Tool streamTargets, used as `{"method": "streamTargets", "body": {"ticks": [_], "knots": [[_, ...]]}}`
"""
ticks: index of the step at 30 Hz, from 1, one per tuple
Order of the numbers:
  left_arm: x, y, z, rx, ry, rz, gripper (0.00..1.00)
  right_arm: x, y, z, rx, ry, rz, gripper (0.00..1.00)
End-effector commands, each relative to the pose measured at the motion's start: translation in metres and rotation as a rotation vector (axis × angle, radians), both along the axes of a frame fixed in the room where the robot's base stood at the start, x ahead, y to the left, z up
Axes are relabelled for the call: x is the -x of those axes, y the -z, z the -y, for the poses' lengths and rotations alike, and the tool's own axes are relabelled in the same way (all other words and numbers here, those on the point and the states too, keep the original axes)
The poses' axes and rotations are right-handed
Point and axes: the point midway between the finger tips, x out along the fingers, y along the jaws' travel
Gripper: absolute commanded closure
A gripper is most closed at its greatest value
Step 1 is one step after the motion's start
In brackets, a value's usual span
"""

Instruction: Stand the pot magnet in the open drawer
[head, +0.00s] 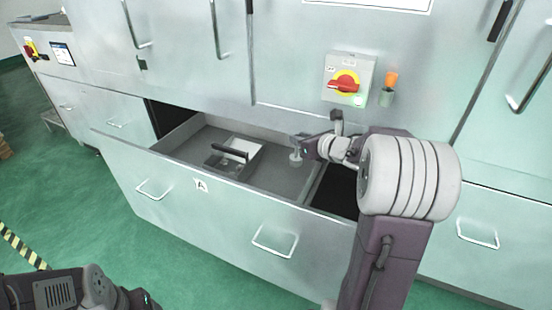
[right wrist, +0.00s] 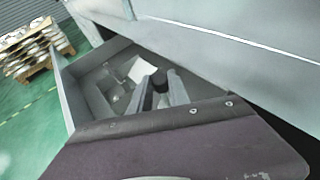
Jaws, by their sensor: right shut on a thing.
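The open drawer (head: 225,195) is pulled out of the grey cabinet front, and its inside shows from above. My right gripper (head: 300,148) is over the right part of the drawer, shut on the pot magnet (head: 296,158). The magnet is a small grey piece with a round, wider lower end. I cannot tell whether it touches the drawer floor. In the right wrist view, the two fingers (right wrist: 161,95) point into the drawer with a dark part between them. My left arm shows at the lower left of the head view; its fingertips are not visible.
A light tray-like piece with a black bar (head: 230,151) lies in the drawer, left of the magnet. Bare drawer floor lies between them. A divider and a dark gap are at the right. A switch box (head: 348,80) is on the cabinet above. A loaded pallet (right wrist: 30,50) stands far off.

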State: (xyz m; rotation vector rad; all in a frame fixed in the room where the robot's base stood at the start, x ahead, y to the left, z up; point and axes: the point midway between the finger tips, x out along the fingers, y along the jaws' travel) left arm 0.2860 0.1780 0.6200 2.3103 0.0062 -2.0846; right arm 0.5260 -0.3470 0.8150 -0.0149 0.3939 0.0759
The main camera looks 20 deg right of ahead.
Motion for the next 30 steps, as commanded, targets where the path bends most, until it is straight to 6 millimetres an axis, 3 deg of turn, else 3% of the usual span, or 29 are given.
{"method": "streamTargets", "body": {"ticks": [1, 7, 13, 19, 30], "knots": [[0.000, 0.011, 0.000, 0.000, 0.000, 0.000, 0.26, -0.013, 0.013, -0.006, -0.001, -0.006, 0.001, 1.00], [0.000, 0.019, 0.000, 0.000, 0.000, 0.000, 0.26, -0.042, 0.028, -0.016, 0.000, -0.002, 0.001, 1.00], [0.000, 0.021, 0.000, 0.000, 0.000, 0.000, 0.26, -0.044, 0.032, -0.017, 0.000, 0.001, 0.002, 1.00], [0.000, 0.045, 0.000, 0.000, 0.000, 0.000, 0.26, -0.044, 0.069, -0.017, -0.002, 0.000, 0.000, 1.00], [0.000, 0.047, 0.000, 0.000, 0.000, 0.000, 0.26, -0.044, 0.071, -0.017, 0.001, 0.000, 0.003, 1.00]]}}
